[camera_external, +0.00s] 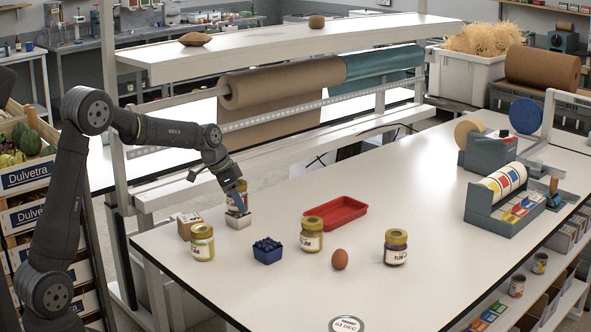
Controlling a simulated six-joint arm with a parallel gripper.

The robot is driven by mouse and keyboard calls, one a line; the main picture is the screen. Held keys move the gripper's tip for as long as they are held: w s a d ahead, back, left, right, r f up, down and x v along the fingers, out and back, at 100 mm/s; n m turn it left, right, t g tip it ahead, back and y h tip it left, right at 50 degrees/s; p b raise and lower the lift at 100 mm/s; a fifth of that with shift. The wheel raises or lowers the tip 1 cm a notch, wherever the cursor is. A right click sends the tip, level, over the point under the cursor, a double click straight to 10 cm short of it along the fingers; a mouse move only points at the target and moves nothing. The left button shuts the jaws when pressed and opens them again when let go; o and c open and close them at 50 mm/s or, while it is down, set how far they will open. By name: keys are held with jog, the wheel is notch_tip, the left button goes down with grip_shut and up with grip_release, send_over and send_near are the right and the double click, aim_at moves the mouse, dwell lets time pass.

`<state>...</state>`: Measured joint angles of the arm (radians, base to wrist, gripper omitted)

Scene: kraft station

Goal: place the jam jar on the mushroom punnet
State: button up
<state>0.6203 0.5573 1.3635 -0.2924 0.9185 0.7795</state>
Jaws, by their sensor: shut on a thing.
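My gripper (236,192) is at the left part of the white table and points down. It is shut on a jam jar (238,208), which is upright and partly hidden by the fingers.
Nearby are a jar (202,243), a blue punnet of dark berries (267,251), another jar (311,236), an egg (340,259), a darker jar (396,247) and a red tray (335,213). The table's right-centre is clear.

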jog(key=o, duration=1.2)
jog(key=shift+f, duration=0.15)
jog(key=shift+o, duration=0.2)
jog(key=v, duration=1.2)
